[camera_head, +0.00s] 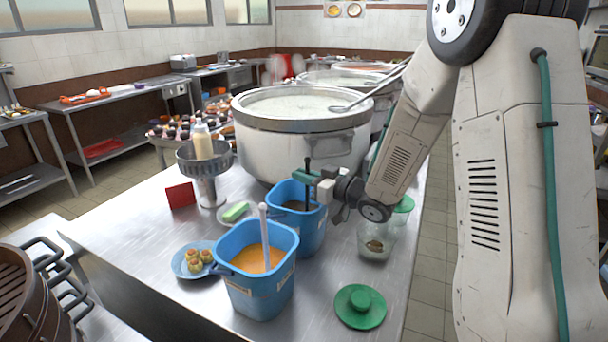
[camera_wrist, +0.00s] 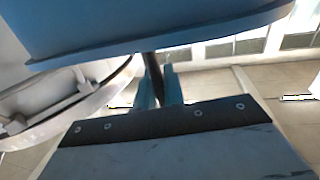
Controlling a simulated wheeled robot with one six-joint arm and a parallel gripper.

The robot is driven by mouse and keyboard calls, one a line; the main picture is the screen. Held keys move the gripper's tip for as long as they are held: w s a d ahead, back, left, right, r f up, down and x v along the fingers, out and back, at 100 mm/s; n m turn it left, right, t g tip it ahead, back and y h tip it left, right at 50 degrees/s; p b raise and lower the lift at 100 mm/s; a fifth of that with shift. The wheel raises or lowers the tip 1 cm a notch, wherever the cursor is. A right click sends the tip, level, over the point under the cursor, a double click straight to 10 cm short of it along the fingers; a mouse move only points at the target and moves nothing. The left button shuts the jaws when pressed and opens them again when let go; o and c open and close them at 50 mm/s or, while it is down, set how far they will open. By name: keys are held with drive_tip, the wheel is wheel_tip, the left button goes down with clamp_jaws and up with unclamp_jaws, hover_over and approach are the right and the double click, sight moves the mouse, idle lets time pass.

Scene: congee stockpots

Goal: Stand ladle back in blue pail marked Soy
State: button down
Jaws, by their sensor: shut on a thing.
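My gripper (camera_head: 312,178) is shut on a dark, thin ladle handle (camera_head: 307,164), just above the rear blue pail. The handle stands near upright and its lower end runs down into the pail opening; the ladle's bowl is hidden. The rear blue pail (camera_head: 311,236) holds something dark. A front blue pail (camera_head: 256,300) holds orange contents and a pale-handled utensil (camera_head: 265,235). I cannot read the pail labels. In the wrist view the teal fingertips (camera_wrist: 158,88) close around the dark handle (camera_wrist: 152,70), with a blue pail rim (camera_wrist: 160,45) beside it.
A large stockpot (camera_head: 290,147) stands behind the pails. A clear container (camera_head: 376,241) is right of the rear pail. A green lid (camera_head: 360,306) lies at front right. A plate of small food (camera_head: 194,262) and a red card (camera_head: 180,195) are at left.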

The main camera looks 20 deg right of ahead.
drive_tip(key=c, duration=1.4)
unclamp_jaws()
drive_tip(key=shift+s, duration=0.1)
drive_tip(key=s+d+r+m+g+h, duration=0.3)
drive_tip(key=s+d+h, duration=0.2)
drive_tip(key=s+h, duration=0.15)
drive_tip(key=s+d+r+m+g+h, duration=0.2)
drive_tip(key=s+d+r+m+h, duration=0.1)
drive_tip(key=s+d+h, duration=0.4)
drive_tip(key=s+a+g+y, duration=0.1)
drive_tip(key=s+a+g, duration=0.2)
drive_tip(key=s, duration=0.5)
drive_tip(key=s+a+g+y, duration=0.1)
drive_tip(key=s+a+g, duration=0.1)
drive_tip(key=s, duration=0.7)
drive_tip(key=s+a+m+g+y, duration=0.1)
drive_tip(key=s+a+g, duration=0.2)
drive_tip(key=s+a, duration=0.2)
drive_tip(key=s+r, duration=0.1)
drive_tip(key=s, duration=0.2)
drive_tip(key=shift+s+g, duration=0.25)
drive_tip(key=shift+g, duration=0.05)
